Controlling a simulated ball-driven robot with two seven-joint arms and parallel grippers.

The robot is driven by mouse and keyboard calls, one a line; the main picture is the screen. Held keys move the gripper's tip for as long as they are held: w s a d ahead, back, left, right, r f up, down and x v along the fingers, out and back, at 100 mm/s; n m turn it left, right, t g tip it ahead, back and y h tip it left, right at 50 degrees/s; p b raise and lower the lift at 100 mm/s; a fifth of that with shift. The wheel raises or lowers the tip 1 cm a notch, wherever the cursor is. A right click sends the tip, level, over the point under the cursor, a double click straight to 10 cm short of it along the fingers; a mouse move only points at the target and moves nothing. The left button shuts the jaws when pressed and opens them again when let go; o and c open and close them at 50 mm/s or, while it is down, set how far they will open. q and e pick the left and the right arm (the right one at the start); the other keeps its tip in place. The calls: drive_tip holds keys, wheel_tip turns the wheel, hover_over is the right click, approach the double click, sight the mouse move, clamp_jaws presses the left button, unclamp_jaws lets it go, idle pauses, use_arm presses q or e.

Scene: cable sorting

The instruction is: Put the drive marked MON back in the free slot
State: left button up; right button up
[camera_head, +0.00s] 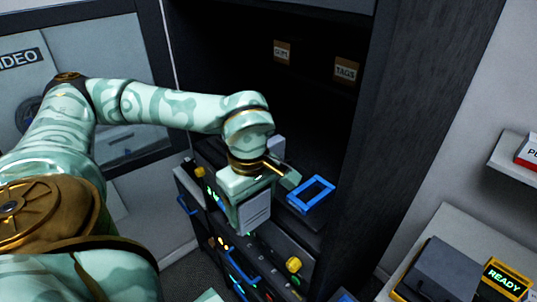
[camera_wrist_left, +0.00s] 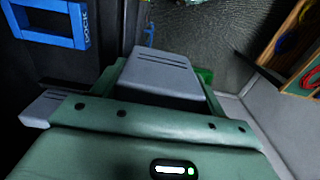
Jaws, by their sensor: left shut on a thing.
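My left gripper (camera_head: 258,200) is in front of the drive rack (camera_head: 287,248), at its upper front in the head view. In the left wrist view, a grey block with fine lines (camera_wrist_left: 155,75) shows just past the gripper (camera_wrist_left: 150,108). No MON mark can be read. The free slot cannot be made out behind the gripper. My right gripper is not in view.
A blue frame (camera_head: 311,195) lies on top of the rack; its DOCK label shows in the left wrist view (camera_wrist_left: 45,22). The rack has blue handles, a yellow knob (camera_head: 293,265) and small lights. A dark cabinet wall (camera_head: 395,130) stands close on the right.

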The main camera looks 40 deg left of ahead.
use_arm(q)
drive_tip(key=shift+s+r+p, duration=0.1)
drive_tip(key=shift+r+p, duration=1.35)
drive_tip(key=shift+r, duration=0.3)
